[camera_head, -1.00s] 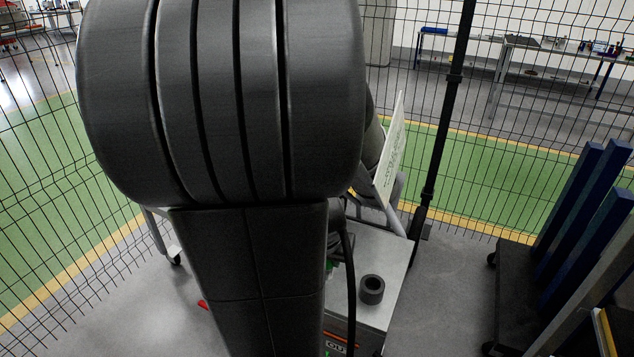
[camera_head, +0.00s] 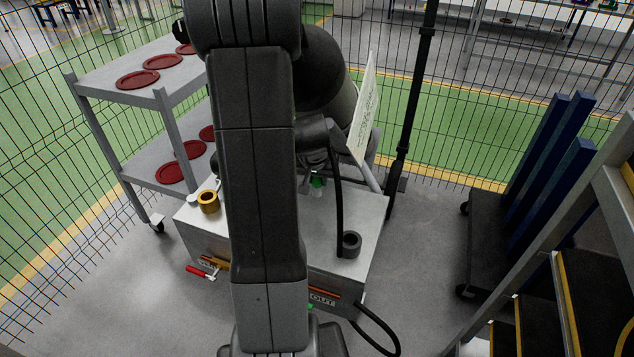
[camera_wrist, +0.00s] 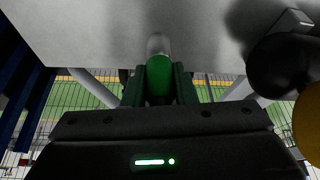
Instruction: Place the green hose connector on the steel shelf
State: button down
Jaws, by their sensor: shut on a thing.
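The green hose connector (camera_wrist: 158,90) stands between the fingers of my gripper (camera_wrist: 160,78) in the wrist view. The gripper is shut on it, and a pale cylindrical end sticks out beyond the fingers. In the head view a small green part of the connector (camera_head: 318,182) shows by the grey bench top; I cannot tell whether it touches that top. A grey two-level shelf unit (camera_head: 122,108) stands at the left, with dark red round discs on both levels. My arm hides part of its right side.
Blue posts (camera_head: 545,160) stand on a dark cart at right. Wire fencing surrounds the area.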

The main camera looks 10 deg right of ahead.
jog(key=shift+f, duration=1.05)
jog(key=shift+f+b, duration=0.25)
jog(key=shift+b, duration=0.1)
jog(key=c, duration=1.2)
grip_release()
jog(key=shift+r, duration=0.1)
jog(key=shift+o, duration=0.2)
jog(key=shift+r+p, duration=0.4)
jog(key=shift+r, duration=0.05)
jog(key=v, duration=1.1)
jog(key=shift+s+r+p, duration=0.2)
jog(key=shift+p, duration=0.1)
